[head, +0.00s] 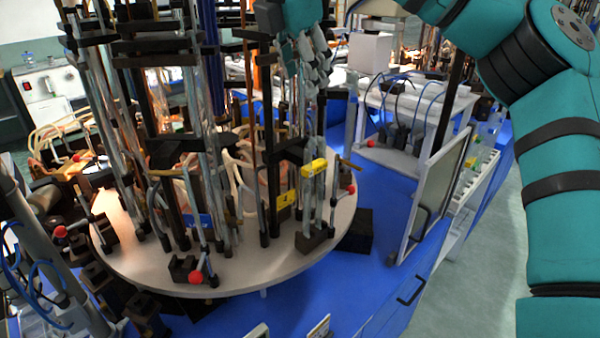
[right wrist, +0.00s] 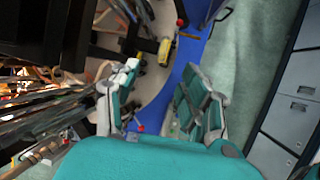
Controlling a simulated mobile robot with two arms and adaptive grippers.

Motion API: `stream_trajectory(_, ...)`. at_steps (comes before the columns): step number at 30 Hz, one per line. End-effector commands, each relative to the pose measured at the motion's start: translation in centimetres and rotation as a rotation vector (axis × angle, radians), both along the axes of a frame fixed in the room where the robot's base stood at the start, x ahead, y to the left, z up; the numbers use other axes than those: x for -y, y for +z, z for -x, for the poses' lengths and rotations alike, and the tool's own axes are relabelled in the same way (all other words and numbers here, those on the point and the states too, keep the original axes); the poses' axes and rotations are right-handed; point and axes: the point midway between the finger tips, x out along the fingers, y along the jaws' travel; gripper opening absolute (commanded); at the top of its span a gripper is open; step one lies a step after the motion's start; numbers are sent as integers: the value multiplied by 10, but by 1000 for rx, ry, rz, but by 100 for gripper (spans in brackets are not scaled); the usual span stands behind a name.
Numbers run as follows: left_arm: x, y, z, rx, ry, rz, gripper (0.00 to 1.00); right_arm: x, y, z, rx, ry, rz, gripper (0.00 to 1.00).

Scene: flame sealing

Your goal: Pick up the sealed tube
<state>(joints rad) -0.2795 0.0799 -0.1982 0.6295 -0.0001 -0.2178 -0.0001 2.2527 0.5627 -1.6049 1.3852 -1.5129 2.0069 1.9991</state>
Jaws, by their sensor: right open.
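My right gripper (head: 312,52) is at the top centre of the head view, beside the upper part of the round sealing machine. In the right wrist view my right gripper (right wrist: 163,92) shows its two fingers spread apart with nothing between them. Upright glass tubes stand around the machine, one (head: 321,105) just below the gripper in the head view. I cannot tell which tube is the sealed one, or whether the gripper touches any. My left gripper is in neither view.
The machine's round pale plate (head: 240,275) carries several rods, clamps and red-knobbed valves. It stands on a blue bench (head: 350,300). A white shelf unit (head: 400,100) and a framed panel (head: 437,195) stand to the right. The floor (head: 480,270) at right is clear.

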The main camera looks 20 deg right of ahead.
Motion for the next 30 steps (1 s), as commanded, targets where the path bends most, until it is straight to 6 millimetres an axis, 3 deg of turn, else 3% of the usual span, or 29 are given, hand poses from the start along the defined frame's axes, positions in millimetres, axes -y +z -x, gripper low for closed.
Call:
stream_trajectory(5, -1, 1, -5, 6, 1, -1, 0, 7, -17, -4, -4, -5, 2, 46)
stream_trajectory(12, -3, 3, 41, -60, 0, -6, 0, 22, -66, -19, -6, -4, 0, 46)
stream_trajectory(15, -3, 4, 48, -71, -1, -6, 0, 28, -84, -25, -5, -4, 0, 46)
stream_trajectory(19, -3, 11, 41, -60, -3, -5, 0, 35, -98, -31, 0, -6, 3, 46)
stream_trajectory(25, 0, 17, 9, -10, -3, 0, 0, 38, -111, -34, 1, -4, 2, 46)
stream_trajectory(30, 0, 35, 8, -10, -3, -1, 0, 41, -130, -37, -2, -4, 3, 46)
